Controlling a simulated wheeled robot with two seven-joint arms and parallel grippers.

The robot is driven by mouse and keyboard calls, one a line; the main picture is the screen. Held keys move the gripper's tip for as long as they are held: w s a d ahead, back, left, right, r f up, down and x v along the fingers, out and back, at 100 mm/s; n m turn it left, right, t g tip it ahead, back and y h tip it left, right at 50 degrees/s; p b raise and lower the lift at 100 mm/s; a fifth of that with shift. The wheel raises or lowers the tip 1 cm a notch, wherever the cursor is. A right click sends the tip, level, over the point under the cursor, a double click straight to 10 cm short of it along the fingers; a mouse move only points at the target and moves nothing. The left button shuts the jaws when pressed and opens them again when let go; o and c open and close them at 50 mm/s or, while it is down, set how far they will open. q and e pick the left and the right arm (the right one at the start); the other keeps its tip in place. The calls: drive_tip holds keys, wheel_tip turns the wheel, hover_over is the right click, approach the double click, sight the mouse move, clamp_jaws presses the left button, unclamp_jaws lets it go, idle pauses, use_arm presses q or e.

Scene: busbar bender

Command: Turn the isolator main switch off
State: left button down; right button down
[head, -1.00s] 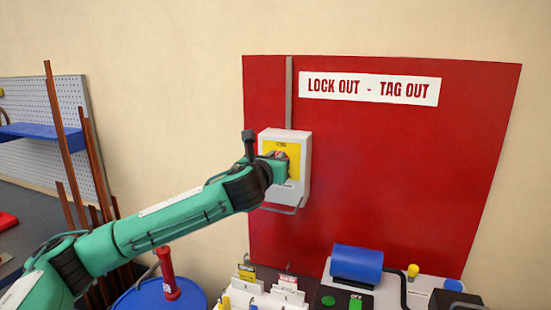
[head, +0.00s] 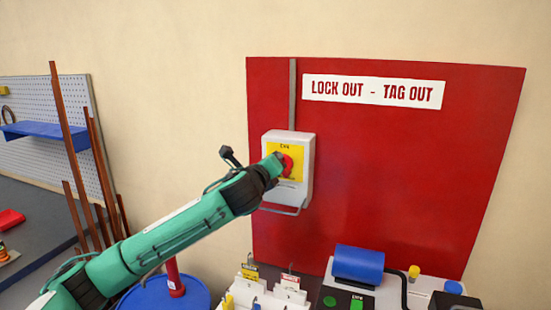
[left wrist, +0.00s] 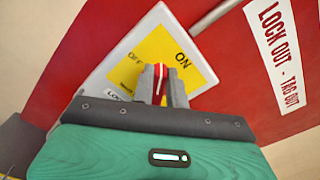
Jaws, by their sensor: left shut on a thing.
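The isolator switch is a pale grey box (head: 304,183) on the red board, with a yellow plate (head: 298,174) and a red rotary handle (head: 287,163). In the left wrist view, the yellow plate (left wrist: 143,58) carries the words ON and OFF. My left gripper (head: 279,166) is at the front of the box. In the left wrist view its fingers (left wrist: 160,84) are shut on the red handle (left wrist: 159,70), one on each side. The handle points between the ON and OFF words there. The fingers hide part of the handle and plate. My right gripper is not in view.
The red board (head: 420,190) bears a LOCK OUT - TAG OUT sign (head: 372,92). A wire loop (head: 281,210) hangs under the box. Below stand a tag rack (head: 262,295), a blue cylinder (head: 358,264) and a blue drum (head: 190,298). Copper-coloured bars (head: 68,150) lean at the left.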

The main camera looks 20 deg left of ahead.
use_arm(q)
drive_tip(key=shift+a+f+n+p, duration=0.15)
drive_tip(key=shift+f+n, duration=0.2)
drive_tip(key=shift+n, duration=1.3)
drive_tip(key=shift+a+f+n+p, duration=0.15)
drive_tip(key=shift+f+n, duration=0.2)
drive_tip(key=shift+n, duration=1.35)
drive_tip(key=shift+a+f+n+p, duration=0.15)
drive_tip(key=shift+f+n, duration=0.2)
drive_tip(key=shift+n, duration=1.3)
drive_tip(key=c, duration=1.4)
unclamp_jaws()
drive_tip(key=s+b, duration=0.3)
drive_tip(key=s, duration=1)
drive_tip(key=shift+s+a, duration=0.3)
drive_tip(key=shift+s, duration=0.1)
drive_tip(key=shift+f, duration=0.1)
